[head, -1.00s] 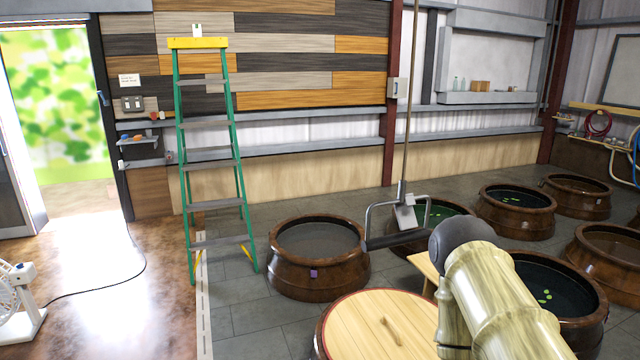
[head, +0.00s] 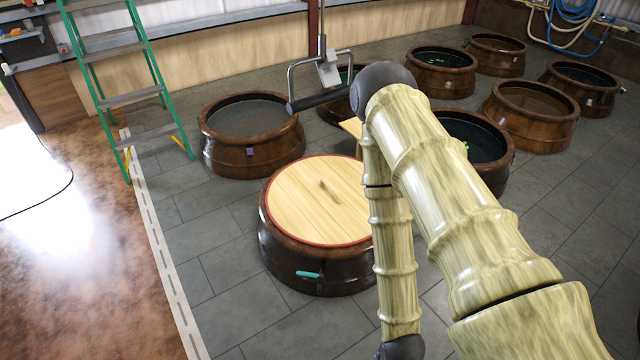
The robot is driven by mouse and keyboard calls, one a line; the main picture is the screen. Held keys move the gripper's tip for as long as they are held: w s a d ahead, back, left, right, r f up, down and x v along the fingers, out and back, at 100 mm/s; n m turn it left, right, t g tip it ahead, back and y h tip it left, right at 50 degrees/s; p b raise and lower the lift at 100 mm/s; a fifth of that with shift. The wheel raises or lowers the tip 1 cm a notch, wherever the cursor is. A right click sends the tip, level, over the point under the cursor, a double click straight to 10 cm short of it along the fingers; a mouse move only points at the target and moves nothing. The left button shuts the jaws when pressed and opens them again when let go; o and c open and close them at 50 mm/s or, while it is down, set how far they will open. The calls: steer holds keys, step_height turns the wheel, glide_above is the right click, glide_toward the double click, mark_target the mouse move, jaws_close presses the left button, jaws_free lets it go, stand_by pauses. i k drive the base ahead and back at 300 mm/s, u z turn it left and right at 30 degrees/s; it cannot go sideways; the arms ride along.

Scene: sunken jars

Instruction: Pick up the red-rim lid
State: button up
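The red-rim lid (head: 300,205) is a round, pale wooden disc with a thin red edge. It lies flat on top of the nearest brown jar (head: 285,262) in the middle of the head view. A small wooden handle (head: 322,184) stands on the lid, seen nearly end-on. My bamboo-like arm passes in front of the right edge of the lid and jar and hides part of them. The arm's lower part runs down to a dark joint at the bottom edge. My gripper is not in view.
A teal piece (head: 308,274) sticks out on the near jar's front. An open jar (head: 250,155) with a purple tag stands behind left, and several more stand right. A grey bracket with a black bar (head: 322,97) hangs behind the lid. A green ladder (head: 128,98) stands left.

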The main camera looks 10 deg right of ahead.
mark_target(319, 201)
steer(key=u, duration=0.4)
steer(key=k, duration=1.1)
steer(key=u, duration=0.95)
steer(key=i, duration=3.35)
steer(key=z, duration=0.85)
steer(key=i, duration=1.15)
steer(key=z, duration=1.95)
steer(key=i, duration=1)
steer(key=z, duration=0.35)
